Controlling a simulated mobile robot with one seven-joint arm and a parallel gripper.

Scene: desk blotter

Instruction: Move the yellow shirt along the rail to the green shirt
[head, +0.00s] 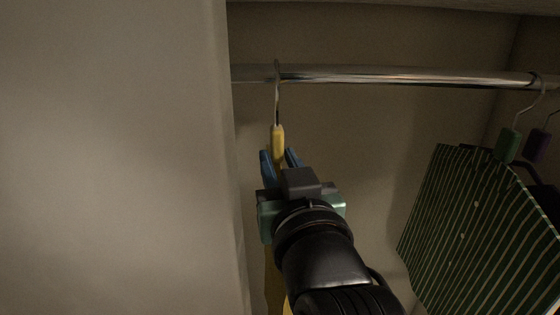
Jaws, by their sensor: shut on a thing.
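The yellow shirt (274,285) hangs at the left end of the visible rail (400,76). Most of it is hidden behind my arm. Its hanger has a yellow block (278,138) below a metal hook (277,90), and the hook is over the rail. My gripper (280,160), with blue fingers, is shut on the yellow shirt's hanger around the lower part of the yellow block. The green striped shirt (465,225) hangs at the right, its hanger carrying a green block (508,145).
A dark garment (546,200) on a hanger with a purple block (537,145) hangs right behind the green shirt. A pale panel (115,160) fills the left side, close beside my gripper. The rail between the yellow and green shirts is bare.

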